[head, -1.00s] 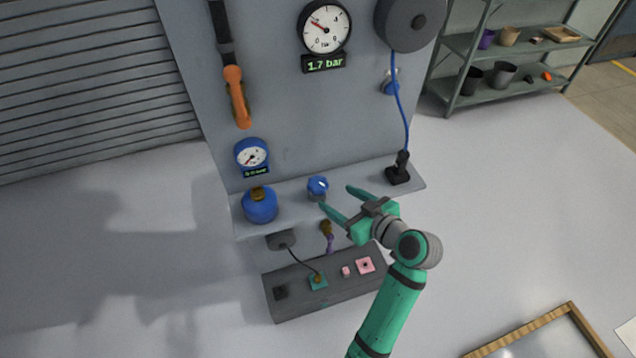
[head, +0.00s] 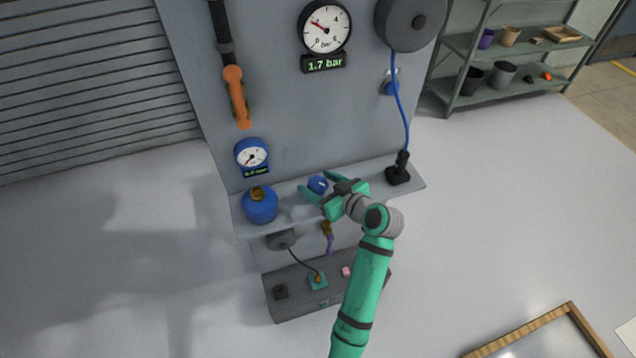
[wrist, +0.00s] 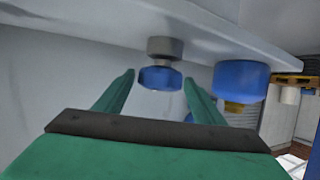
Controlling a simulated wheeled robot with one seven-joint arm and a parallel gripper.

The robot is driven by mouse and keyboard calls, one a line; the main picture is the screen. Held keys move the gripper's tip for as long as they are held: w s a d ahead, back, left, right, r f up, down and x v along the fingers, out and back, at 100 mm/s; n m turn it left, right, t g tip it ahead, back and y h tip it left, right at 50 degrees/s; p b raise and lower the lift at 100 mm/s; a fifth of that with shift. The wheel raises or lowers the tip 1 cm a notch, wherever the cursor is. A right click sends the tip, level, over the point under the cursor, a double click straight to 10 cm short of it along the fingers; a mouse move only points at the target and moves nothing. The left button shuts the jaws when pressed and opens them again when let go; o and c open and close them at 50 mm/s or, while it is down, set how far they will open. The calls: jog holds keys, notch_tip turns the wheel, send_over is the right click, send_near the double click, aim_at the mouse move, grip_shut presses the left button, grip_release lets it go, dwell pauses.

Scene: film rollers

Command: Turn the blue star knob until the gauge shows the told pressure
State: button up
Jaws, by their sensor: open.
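The blue knob (head: 318,184) sits on the shelf below the panel; its star shape is too small to make out. In the wrist view the blue knob (wrist: 160,78) has a grey collar and appears between my fingers. My gripper (head: 315,182) is open, its fingers on either side of the knob in the head view; I cannot tell whether they touch it. The gripper also shows in the wrist view (wrist: 159,77). The large round gauge (head: 325,28) has a red needle, and its display (head: 324,64) reads 1.7 bar.
A blue canister (head: 260,206) stands left of the knob, under a smaller blue gauge (head: 252,154). A black fitting (head: 398,173) with a blue hose stands at the shelf's right. A grey box (head: 296,306) lies below.

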jog(key=c, duration=1.1)
jog(key=shift+o, duration=0.2)
jog(key=shift+a+f+m+t+h, duration=0.1)
jog(key=shift+m+t+h, duration=0.25)
jog(key=shift+m+h, duration=0.25)
jog(key=shift+a+f+m+t+h, duration=0.1)
jog(key=shift+m+t+h, duration=0.25)
jog(key=shift+m+h, duration=0.25)
jog(key=shift+d+r+m+t+h, duration=0.1)
jog(key=shift+m+t+h, duration=0.2)
jog(key=shift+m+h, duration=0.65)
jog(key=o, duration=1.1)
jog(key=shift+c, duration=0.2)
jog(key=v, duration=1.1)
